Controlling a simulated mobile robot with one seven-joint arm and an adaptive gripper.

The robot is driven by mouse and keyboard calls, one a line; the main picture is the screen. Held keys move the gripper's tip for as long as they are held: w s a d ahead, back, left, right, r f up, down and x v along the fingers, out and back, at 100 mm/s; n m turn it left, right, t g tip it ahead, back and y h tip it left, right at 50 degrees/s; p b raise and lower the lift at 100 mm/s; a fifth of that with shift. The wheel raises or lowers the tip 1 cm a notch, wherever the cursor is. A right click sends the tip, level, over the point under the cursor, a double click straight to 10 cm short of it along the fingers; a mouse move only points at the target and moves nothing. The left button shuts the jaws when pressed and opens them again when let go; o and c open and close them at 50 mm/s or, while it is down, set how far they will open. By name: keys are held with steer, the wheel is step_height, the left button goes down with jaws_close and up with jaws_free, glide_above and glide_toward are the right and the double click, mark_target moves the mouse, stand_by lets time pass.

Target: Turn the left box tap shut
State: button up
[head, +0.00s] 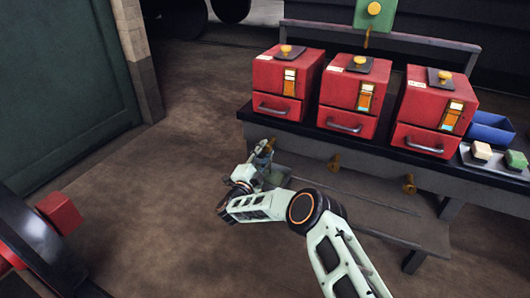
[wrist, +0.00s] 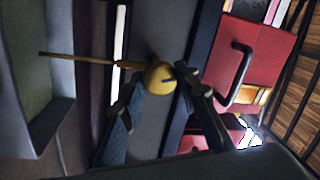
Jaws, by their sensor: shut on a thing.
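The left box tap (head: 270,143) is a small brass tap on the bench front below the left red box (head: 285,78); my gripper largely hides it in the head view. In the wrist view its round yellow knob (wrist: 155,73) sits between my fingertips, and a thin brass-coloured bar runs from it to the left. My gripper (head: 262,154) is at this tap, below the bench edge. In the wrist view my gripper (wrist: 161,84) has one finger on each side of the knob and is shut on it. How far the tap is turned I cannot tell.
The middle tap (head: 334,162) and right tap (head: 409,184) stick out of the bench front. The middle red box (head: 350,95) and right red box (head: 432,112) stand on the bench beside a blue bin (head: 490,128). A grey tray (wrist: 40,125) shows close by.

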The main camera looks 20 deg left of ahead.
steer(key=shift+m+h, duration=0.4)
steer(key=shift+m, duration=1.5)
steer(key=o, duration=1.2)
steer(key=shift+c, duration=0.2)
steer(key=shift+s+a, duration=0.1)
steer(key=s+f, duration=0.1)
steer(key=s, duration=1)
steer(key=shift+s+a+f, duration=0.35)
steer(key=shift+a, duration=0.1)
steer(key=shift+r, duration=0.1)
